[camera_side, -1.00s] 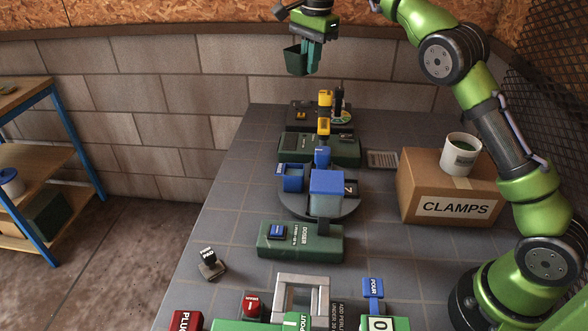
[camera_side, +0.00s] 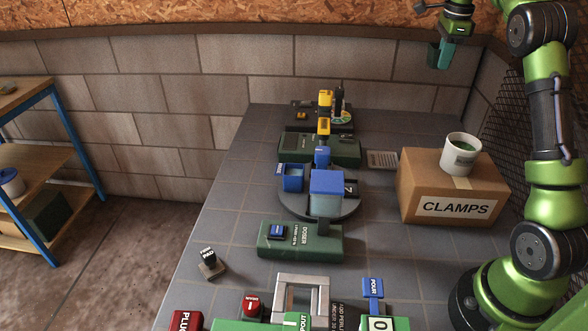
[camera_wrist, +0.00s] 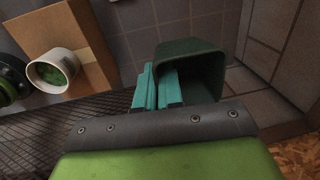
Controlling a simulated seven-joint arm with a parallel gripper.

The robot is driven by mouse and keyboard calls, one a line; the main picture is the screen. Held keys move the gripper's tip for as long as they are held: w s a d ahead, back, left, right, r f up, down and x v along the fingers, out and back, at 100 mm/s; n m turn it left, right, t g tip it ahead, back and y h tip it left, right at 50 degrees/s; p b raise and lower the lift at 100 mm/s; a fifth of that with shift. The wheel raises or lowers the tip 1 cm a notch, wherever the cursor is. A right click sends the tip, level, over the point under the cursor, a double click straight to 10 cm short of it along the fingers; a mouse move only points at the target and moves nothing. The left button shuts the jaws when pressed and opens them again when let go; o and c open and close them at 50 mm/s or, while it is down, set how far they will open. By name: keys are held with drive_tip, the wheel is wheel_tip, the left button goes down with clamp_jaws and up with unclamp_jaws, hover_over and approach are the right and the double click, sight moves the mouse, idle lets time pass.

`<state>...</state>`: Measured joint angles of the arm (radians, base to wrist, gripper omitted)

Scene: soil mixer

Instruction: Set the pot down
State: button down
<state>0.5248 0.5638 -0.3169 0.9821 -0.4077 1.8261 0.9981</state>
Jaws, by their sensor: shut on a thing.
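The pot (camera_side: 433,56) is a small dark green container, held high above the back right of the table in the side view. My gripper (camera_side: 445,54) has teal fingers, shut on the pot's wall at its right side. The wrist view shows the fingers (camera_wrist: 158,88) pinching the rim of the pot (camera_wrist: 195,60), whose open mouth faces the camera. The pot touches nothing but my gripper. I cannot see its contents clearly.
A cardboard box (camera_side: 420,188) marked CLAMPS carries a white tub (camera_side: 462,155) with green contents. A flat grey grate (camera_side: 382,159) lies beside the box. Green machine units, including the DOSER (camera_side: 300,240), and a blue-topped turntable (camera_side: 320,207) fill the table's middle.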

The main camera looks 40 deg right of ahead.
wheel_tip(320, 180, down, 27)
drive_tip(key=shift+w+r, duration=0.1)
idle(0.4)
drive_tip(key=c, duration=1.3)
unclamp_jaws()
